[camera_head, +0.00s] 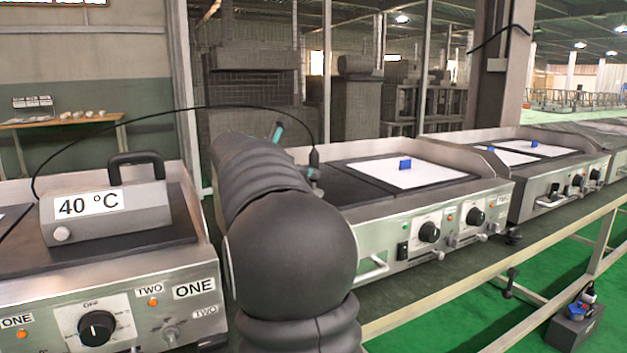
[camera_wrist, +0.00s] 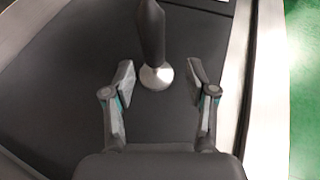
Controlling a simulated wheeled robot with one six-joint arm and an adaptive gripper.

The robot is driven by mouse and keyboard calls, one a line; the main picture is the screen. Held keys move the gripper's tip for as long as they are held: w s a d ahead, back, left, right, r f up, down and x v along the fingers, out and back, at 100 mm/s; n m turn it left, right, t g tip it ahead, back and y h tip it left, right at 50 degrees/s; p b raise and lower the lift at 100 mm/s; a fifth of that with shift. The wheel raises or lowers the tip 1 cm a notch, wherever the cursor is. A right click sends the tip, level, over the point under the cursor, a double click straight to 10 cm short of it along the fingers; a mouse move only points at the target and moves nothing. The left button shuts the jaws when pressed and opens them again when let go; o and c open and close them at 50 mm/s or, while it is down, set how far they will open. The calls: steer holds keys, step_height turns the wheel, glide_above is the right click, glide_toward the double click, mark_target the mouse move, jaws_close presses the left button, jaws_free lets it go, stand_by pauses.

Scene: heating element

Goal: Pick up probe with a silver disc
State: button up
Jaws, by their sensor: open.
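The probe (camera_wrist: 151,35) has a black handle and a round silver disc (camera_wrist: 157,77) at its lower end. In the wrist view it stands on a dark hot plate, with the disc just between and beyond my fingertips. My gripper (camera_wrist: 161,80) is open, one finger on each side of the probe, with gaps on both sides. In the head view the probe's black top (camera_head: 314,157) shows behind my arm, with a cable attached. My arm hides its lower part and most of my gripper there; a teal-marked finger (camera_head: 278,131) shows.
A meter reading 40 °C (camera_head: 103,208) stands on the left heating unit; the black cable (camera_head: 180,112) arches from it to the probe. The middle unit has a white plate with a blue block (camera_head: 405,163). More units stand to the right. The steel rim (camera_wrist: 233,80) lies right of my gripper.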

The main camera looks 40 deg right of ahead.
steer(key=shift+w+x, duration=0.2)
steer(key=shift+x, duration=1.3)
steer(key=shift+w+x, duration=0.15)
steer(key=shift+x, duration=1.4)
steer(key=shift+a+f, duration=0.1)
steer(key=shift+a, duration=0.05)
jaws_close()
